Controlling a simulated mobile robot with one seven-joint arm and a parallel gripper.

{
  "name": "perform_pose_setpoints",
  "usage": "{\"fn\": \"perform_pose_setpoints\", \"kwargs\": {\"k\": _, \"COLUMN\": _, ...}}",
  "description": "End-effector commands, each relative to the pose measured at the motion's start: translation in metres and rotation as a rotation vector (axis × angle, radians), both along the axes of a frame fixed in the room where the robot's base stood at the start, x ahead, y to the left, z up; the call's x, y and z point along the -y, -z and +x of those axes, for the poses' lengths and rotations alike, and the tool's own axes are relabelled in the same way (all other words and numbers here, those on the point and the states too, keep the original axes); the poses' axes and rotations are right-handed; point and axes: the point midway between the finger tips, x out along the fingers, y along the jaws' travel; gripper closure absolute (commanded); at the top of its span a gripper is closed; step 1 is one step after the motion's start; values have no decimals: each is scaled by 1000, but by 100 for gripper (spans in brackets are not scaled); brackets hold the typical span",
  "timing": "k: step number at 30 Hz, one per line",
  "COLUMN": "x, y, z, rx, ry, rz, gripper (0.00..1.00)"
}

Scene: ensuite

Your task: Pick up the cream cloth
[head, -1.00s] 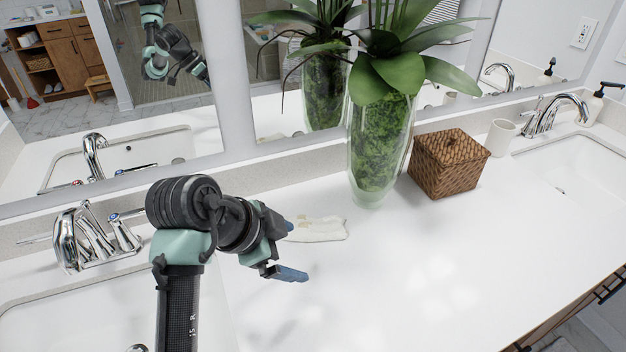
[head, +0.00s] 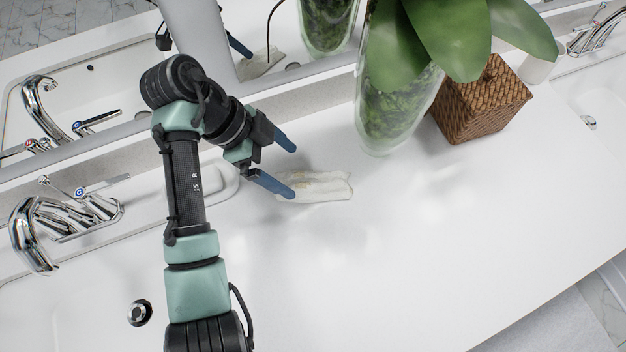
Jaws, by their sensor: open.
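The cream cloth (head: 322,187) lies folded and flat on the white counter, left of the glass vase. My gripper (head: 289,172) is open, with its two blue fingers spread and pointing right toward the cloth. The nearer finger's tip overlaps the cloth's left end in the picture; I cannot tell whether it touches. The farther finger's tip is above and left of the cloth. Nothing is between the fingers that I can make out.
A tall glass vase (head: 392,108) with a green plant stands just right of the cloth. A woven brown box (head: 481,103) is farther right. A chrome faucet (head: 62,220) and sink are at left. A mirror runs behind. The counter's front right is clear.

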Motion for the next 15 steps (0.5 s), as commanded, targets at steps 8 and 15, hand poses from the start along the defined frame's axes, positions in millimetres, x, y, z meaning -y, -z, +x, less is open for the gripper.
{"fn": "perform_pose_setpoints", "kwargs": {"k": 8, "x": 13, "y": 22, "z": 1, "rx": 2, "ry": 0, "rz": 1, "gripper": 0}}
{"fn": "perform_pose_setpoints", "kwargs": {"k": 15, "x": 28, "y": 39, "z": 3, "rx": 0, "ry": 1, "rz": -1, "gripper": 0}}
